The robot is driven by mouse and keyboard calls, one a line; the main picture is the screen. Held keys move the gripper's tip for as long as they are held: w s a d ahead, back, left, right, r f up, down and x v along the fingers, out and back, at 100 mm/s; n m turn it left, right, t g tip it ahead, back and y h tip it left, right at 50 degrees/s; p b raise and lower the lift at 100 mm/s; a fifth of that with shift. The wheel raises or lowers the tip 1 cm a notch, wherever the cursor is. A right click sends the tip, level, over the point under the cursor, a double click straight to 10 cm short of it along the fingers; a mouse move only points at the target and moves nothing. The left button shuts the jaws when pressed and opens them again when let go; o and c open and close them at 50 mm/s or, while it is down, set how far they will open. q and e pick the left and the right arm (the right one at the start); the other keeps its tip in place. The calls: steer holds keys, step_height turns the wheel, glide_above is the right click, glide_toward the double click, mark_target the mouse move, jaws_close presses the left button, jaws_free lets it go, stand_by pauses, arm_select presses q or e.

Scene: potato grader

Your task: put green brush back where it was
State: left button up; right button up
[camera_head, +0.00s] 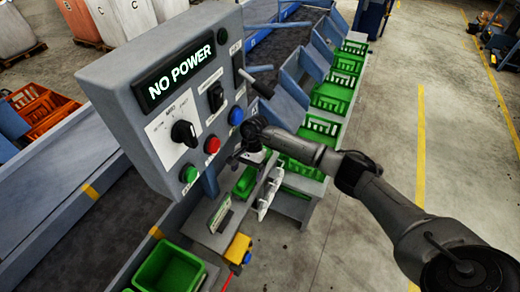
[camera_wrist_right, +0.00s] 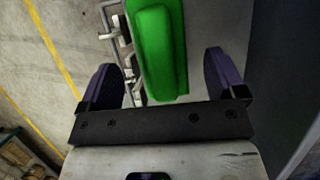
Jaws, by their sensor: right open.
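In the right wrist view, a long smooth green piece (camera_wrist_right: 160,50) lies ahead, its near end between the spread fingers of my right gripper (camera_wrist_right: 165,82). It looks like the green brush, though no bristles show and I cannot be sure. There is a gap on both sides, so the gripper is open and empty. In the head view a green piece (camera_head: 245,182) sits just below my right wrist, beside a white hook rack (camera_head: 268,196). My right fingers are too small and dark to tell there. My left gripper is not in view.
The grey control panel (camera_head: 150,75) reading NO POWER stands close left of my right arm. Green crates (camera_head: 331,97) line the machine's side. A yellow object (camera_head: 238,248) is at the shelf's front (camera_head: 205,235). The floor at right (camera_head: 455,120) is clear.

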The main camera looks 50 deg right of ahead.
steer(key=w+d, duration=0.1)
steer(key=d, duration=0.2)
steer(key=w+d+b, duration=0.1)
steer(key=d, duration=0.2)
steer(key=w+d+b, duration=0.1)
steer(key=d, duration=0.3)
steer(key=shift+w+d+r, duration=0.1)
steer(key=shift+w+r, duration=0.05)
steer(key=shift+r, duration=0.1)
steer(key=shift+w+d+b, duration=0.25)
steer(key=shift+d+b, duration=0.05)
steer(key=shift+d, duration=0.35)
steer(key=shift+d, duration=0.1)
